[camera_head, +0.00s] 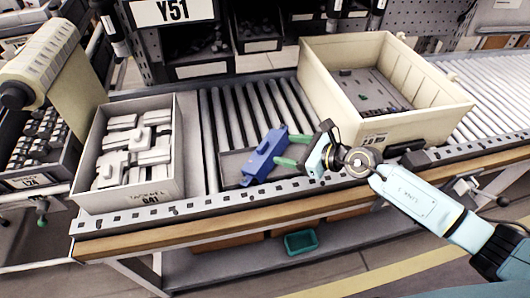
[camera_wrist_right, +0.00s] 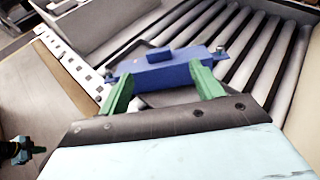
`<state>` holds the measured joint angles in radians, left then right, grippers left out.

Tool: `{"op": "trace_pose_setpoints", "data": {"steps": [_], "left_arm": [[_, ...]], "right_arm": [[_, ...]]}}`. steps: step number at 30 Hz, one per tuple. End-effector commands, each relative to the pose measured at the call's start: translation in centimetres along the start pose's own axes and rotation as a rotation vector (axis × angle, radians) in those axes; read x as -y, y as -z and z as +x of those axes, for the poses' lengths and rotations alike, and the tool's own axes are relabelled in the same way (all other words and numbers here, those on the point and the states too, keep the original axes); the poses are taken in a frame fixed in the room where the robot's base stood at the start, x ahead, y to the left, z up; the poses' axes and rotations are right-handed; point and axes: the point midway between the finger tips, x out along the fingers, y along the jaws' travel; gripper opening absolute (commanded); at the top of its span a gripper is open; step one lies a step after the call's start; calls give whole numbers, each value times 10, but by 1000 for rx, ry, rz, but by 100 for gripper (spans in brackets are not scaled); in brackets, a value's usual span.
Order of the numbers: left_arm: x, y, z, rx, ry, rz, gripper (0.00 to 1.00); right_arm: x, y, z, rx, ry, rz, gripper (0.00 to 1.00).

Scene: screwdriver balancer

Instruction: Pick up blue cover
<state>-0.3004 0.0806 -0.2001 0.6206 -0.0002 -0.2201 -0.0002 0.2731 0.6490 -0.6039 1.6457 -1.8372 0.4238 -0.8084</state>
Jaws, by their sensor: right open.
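The blue cover (camera_head: 265,157) lies tilted on a flat dark plate on the roller conveyor, between the grey bin and the cream crate. My right gripper (camera_head: 289,150) comes in from the right with its green fingers open at the cover's right side. In the right wrist view the blue cover (camera_wrist_right: 165,70) spans across, just beyond the open fingers (camera_wrist_right: 160,80). The fingertips overlap its near edge there, and I cannot tell whether they touch it. My left gripper does not show in the head view.
A grey bin (camera_head: 179,185) full of white parts stands left of the cover. A cream crate (camera_head: 440,92) with small parts stands right, close behind my right gripper. The conveyor's metal front rail (camera_head: 215,202) runs below the cover. Bare rollers (camera_head: 235,115) lie behind it.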

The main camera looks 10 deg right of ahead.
Motion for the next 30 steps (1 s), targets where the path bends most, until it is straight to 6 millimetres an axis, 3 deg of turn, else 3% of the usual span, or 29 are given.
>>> {"op": "trace_pose_setpoints", "data": {"steps": [8, 16, 25, 30], "left_arm": [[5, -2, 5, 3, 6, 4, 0], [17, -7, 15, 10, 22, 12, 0], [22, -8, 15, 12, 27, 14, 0], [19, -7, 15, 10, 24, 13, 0]], "right_arm": [[-1, 1, 24, 1, 0, 0, 65], [-3, 5, 62, 2, 0, 1, 65], [-3, 5, 68, 1, 0, 1, 65], [-3, 5, 67, 1, 0, 1, 46]]}}
